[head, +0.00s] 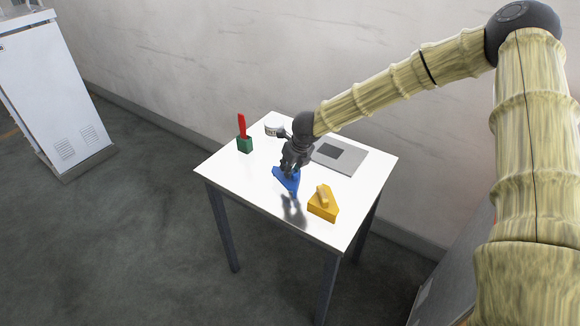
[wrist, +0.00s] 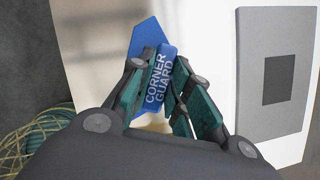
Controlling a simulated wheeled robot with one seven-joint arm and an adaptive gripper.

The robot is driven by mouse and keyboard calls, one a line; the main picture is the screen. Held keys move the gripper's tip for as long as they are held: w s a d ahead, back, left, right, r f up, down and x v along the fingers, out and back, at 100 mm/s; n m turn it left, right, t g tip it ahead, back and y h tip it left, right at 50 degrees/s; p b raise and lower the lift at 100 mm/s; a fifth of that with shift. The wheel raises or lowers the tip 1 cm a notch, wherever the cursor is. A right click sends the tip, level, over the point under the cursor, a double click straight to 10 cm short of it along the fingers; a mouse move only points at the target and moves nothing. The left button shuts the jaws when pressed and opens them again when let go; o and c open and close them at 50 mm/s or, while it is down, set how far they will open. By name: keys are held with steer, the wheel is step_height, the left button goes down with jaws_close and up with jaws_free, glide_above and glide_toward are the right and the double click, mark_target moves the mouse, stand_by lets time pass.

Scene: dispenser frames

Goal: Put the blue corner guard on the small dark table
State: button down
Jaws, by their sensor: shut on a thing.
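The blue corner guard (head: 284,179) is held by my gripper (head: 290,169) over the middle of a white-topped table. In the wrist view the blue corner guard (wrist: 149,42) sits between the fingers of my gripper (wrist: 160,85), and its raised part reads "CORNER GUARD". The fingers are shut on that raised part. A shadow falls on the table in front of it; I cannot tell for certain whether the guard touches the top. The table (head: 226,169) has dark legs and a white top; no separate small dark table shows.
On the white top stand a yellow wedge-shaped block (head: 323,204), a green block with a red upright part (head: 244,143), a white round container (head: 273,129) and a grey plate with a dark square (head: 343,155). A wall is behind; a white cabinet (head: 55,90) stands left.

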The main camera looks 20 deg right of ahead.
steer(key=shift+f, duration=0.1)
steer(key=c, duration=1.3)
jaws_free()
steer(key=shift+f, duration=0.1)
steer(key=shift+b+v, duration=0.65)
steer(key=shift+v, duration=5.5)
steer(key=shift+a, duration=0.1)
